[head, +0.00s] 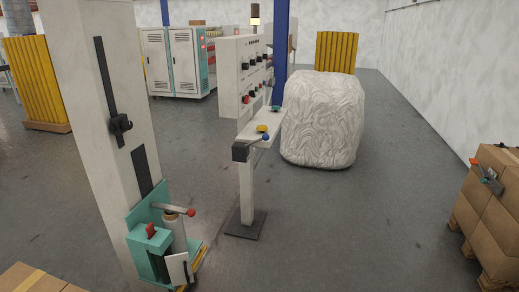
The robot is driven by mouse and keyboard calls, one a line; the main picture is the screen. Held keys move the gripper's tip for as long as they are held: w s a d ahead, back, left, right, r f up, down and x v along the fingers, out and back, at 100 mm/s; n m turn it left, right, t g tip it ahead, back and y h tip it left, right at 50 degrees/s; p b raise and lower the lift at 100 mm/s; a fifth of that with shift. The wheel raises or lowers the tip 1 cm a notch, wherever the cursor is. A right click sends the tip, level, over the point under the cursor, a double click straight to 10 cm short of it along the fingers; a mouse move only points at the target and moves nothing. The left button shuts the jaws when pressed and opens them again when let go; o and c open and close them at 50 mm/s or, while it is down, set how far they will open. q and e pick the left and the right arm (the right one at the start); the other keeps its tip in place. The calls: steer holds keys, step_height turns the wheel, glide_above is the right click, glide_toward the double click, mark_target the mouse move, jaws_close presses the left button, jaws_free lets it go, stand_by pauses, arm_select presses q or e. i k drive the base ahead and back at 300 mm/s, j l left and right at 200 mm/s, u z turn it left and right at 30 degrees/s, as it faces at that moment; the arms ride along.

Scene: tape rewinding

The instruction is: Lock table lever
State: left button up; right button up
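A teal unit (150,243) is fixed low on a tall pale column (100,110) at the left front. A light lever with a red ball knob (191,212) sticks out to the right over a pale upright roll (173,234). A red part (150,230) stands on the unit's top. A second lever with a blue knob (265,138) sits at the small shelf (262,125) of the control panel stand. I cannot tell which lever is the table lever, or whether either is locked. Neither of my grippers is in view.
The control panel (240,75) stands on a post with a dark base plate (244,225). A wrapped white bale (322,118) is behind it. Stacked cartons (492,215) with a red and teal tool (486,178) on top are at right. The grey floor between is clear.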

mark_target(265, 137)
steer(key=i+l+z, duration=0.25)
steer(key=i+l, duration=0.8)
steer(key=i+j+z, duration=0.1)
steer(key=i+j, duration=0.35)
steer(key=i+j+z, duration=0.1)
steer(key=i+j, duration=0.3)
steer(key=j, duration=0.15)
